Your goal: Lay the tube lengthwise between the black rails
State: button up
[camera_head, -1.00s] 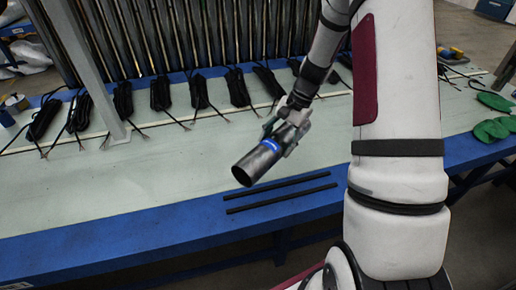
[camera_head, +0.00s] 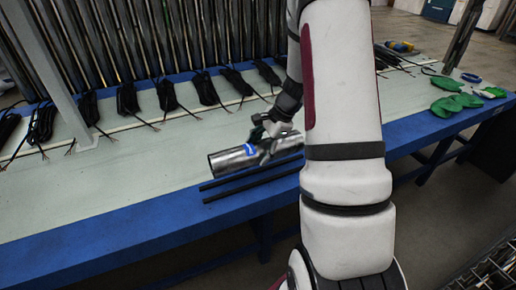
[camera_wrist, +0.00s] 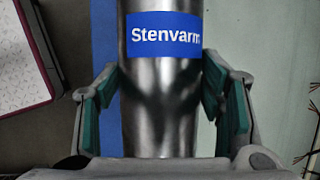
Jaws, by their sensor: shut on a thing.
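The tube (camera_head: 232,161) is a shiny metal cylinder with a blue label reading "Stenvarm", clear in the wrist view (camera_wrist: 163,75). My gripper (camera_head: 265,145) is shut on it, one finger on each side of the body. The tube lies about level and roughly parallel to the two black rails. The far rail (camera_head: 232,177) and near rail (camera_head: 240,190) lie on the table's front part. In the head view the tube shows just behind the far rail; its height above the table is unclear. My arm hides the tube's right end and the rails' right ends.
The pale green table (camera_head: 120,170) has a blue front edge (camera_head: 110,244). Several black cable bundles (camera_head: 167,95) lie along the back, before upright metal tubes (camera_head: 150,40). Green gloves (camera_head: 455,103) lie at the right. The table left of the rails is clear.

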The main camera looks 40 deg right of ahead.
aim_at(277, 146)
jog(key=shift+f+b, duration=2.7)
jog(key=shift+f, duration=0.8)
jog(key=o, duration=1.9)
jog(key=v, duration=1.2)
jog(key=shift+s, duration=0.1)
